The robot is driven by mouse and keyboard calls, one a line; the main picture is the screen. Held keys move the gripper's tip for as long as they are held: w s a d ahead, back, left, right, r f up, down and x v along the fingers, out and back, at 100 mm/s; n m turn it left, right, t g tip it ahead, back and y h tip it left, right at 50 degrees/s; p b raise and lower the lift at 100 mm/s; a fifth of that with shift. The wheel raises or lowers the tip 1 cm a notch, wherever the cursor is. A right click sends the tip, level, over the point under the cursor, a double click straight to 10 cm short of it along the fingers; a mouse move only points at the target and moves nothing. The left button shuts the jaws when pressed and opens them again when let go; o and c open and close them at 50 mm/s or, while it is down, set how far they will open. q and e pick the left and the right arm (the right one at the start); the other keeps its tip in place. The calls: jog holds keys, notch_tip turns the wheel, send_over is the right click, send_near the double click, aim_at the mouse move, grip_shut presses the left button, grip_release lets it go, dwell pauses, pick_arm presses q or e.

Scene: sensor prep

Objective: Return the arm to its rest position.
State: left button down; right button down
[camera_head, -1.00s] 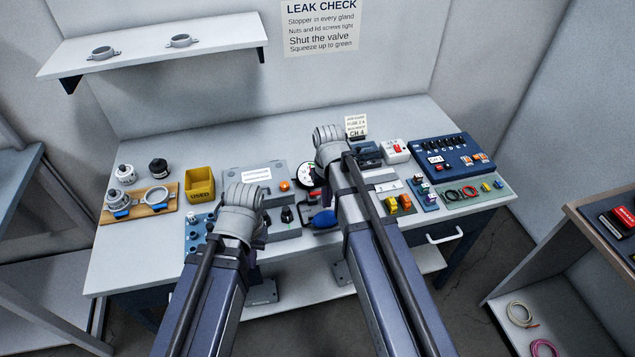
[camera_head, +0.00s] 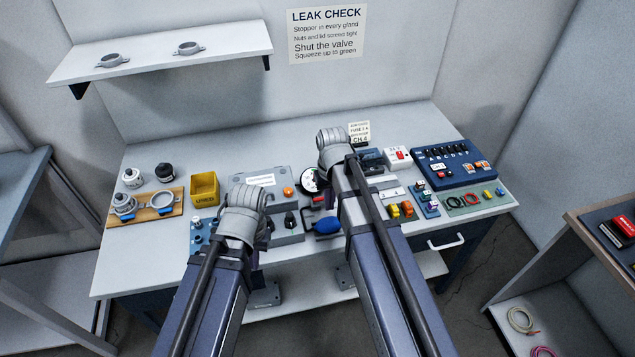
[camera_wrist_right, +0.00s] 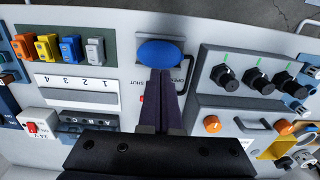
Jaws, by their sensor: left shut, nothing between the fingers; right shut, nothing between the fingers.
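My left arm's grey wrist (camera_head: 243,212) is over the front left part of the bench in the head view. My left gripper (camera_head: 263,238) is mostly hidden behind it; only a dark piece shows, and it is shut and empty. My right arm's wrist (camera_head: 336,150) reaches farther in, over the middle of the bench. My right gripper's fingers (camera_wrist_right: 160,77) are together with nothing between them in the right wrist view. Their tips point at the blue squeeze bulb (camera_wrist_right: 158,53), overlapping its edge in the picture; whether they touch cannot be told.
The bench (camera_head: 140,235) holds a grey box with an orange knob (camera_head: 288,191), a gauge (camera_head: 309,180), a yellow bin (camera_head: 204,188), a wooden board (camera_head: 175,208) and a blue switch panel (camera_head: 449,167). A wall shelf (camera_head: 150,58) is above. A side shelf unit (camera_head: 560,240) stands at right.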

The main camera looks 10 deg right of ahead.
jog(key=s+a+n+h, duration=0.1)
jog(key=s+a+n, duration=0.2)
jog(key=s+a, duration=0.7)
jog(key=s, duration=0.4)
jog(key=shift+a, duration=0.2)
jog(key=shift+s, duration=0.1)
dwell(6.3)
